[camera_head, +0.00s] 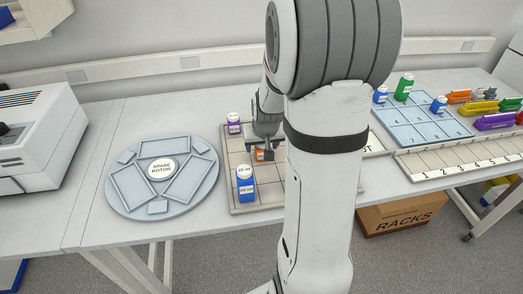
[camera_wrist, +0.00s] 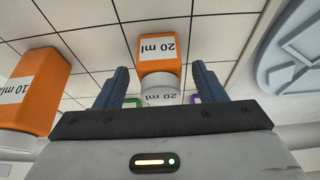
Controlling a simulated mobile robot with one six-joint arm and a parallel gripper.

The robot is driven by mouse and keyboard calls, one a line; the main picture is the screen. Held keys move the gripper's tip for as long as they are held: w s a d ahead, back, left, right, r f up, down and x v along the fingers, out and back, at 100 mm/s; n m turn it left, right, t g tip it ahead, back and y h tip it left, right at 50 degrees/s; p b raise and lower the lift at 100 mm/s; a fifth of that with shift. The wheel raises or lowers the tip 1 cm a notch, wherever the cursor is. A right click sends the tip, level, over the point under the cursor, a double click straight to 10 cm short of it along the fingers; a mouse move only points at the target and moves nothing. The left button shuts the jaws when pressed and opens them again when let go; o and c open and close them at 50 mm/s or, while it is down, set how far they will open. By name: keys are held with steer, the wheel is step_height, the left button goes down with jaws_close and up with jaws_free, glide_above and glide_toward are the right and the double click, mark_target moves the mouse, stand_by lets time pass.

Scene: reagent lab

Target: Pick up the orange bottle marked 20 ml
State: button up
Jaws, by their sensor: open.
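The orange bottle marked 20 ml (camera_wrist: 159,52) stands on a gridded tray in the wrist view, its white cap toward me. My gripper (camera_wrist: 160,72) is open, with one dark finger on each side of this bottle. Clear gaps show between the fingers and the bottle. Another orange bottle, marked 10 ml (camera_wrist: 32,95), is outside the fingers at the left. In the head view, my gripper (camera_head: 266,146) points down over the tray (camera_head: 270,192). A small orange patch shows beside it; my arm hides much of that area.
A blue bottle (camera_head: 245,188) stands on the tray's front left, and a purple bottle (camera_head: 234,128) at its back left. A round spare rotor plate (camera_head: 122,193) lies left of the tray. A blue rack (camera_head: 415,128) with bottles and a numbered strip (camera_head: 455,160) are at the right.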

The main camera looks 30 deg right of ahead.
steer(key=shift+f, duration=0.2)
steer(key=shift+c, duration=0.4)
steer(key=c, duration=1)
